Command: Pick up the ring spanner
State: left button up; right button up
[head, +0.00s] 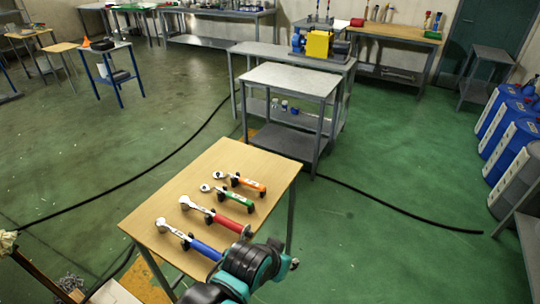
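Several hand tools lie side by side on a light wooden table (160,205). One has an orange handle (252,185), one a green handle (238,198), one a red handle (230,223) and one a blue handle (206,249). Their metal heads point to the upper left. The heads are too small to tell which tool is the ring spanner. A teal and black arm of mine reaches over the table's near right corner, close to the ends of the blue and red handles. No gripper fingers show.
A grey metal side table (290,82) stands behind the wooden table, with a longer bench (255,49) beyond it. Blue containers (508,145) stand at the right edge. A black cable (130,180) crosses the green floor. The floor to the left is mostly clear.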

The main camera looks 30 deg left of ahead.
aim_at(254, 184)
jog(key=i+u, duration=0.2)
jog(key=i, duration=0.2)
jog(key=i+l+u, duration=0.15)
jog(key=i, duration=0.25)
jog(key=i+l+u, duration=0.2)
jog(key=i, duration=0.2)
jog(key=i+l+u, duration=0.2)
jog(key=i, duration=0.2)
jog(key=u, duration=2.2)
